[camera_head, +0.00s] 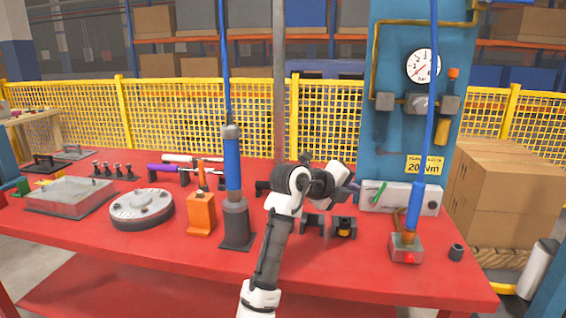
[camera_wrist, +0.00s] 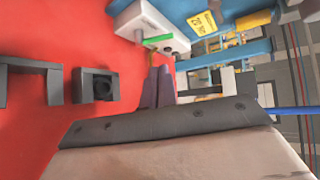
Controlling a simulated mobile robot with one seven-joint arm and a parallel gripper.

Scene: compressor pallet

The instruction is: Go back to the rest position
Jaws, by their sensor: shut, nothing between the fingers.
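My gripper (camera_wrist: 158,80) shows in the wrist view with its two dark fingers side by side, shut and empty. In the head view my gripper (camera_head: 352,186) is at the end of my white and black arm, above the red bench (camera_head: 290,262) and left of the white box with a green mark (camera_head: 400,197). The arm rises from the bottom middle and bends right at the top. The fingertips are small and partly hidden in the head view. In the wrist view the white box (camera_wrist: 152,24) lies beyond the fingertips, apparently not touched.
Two black holders (camera_head: 312,224) (camera_head: 344,228) stand below my wrist. A blue tool in a dark stand (camera_head: 235,222) and an orange holder (camera_head: 201,214) stand left. A blue panel with a gauge (camera_head: 423,66) rises behind. Another hanging blue tool (camera_head: 414,205) stands right. The front bench strip is clear.

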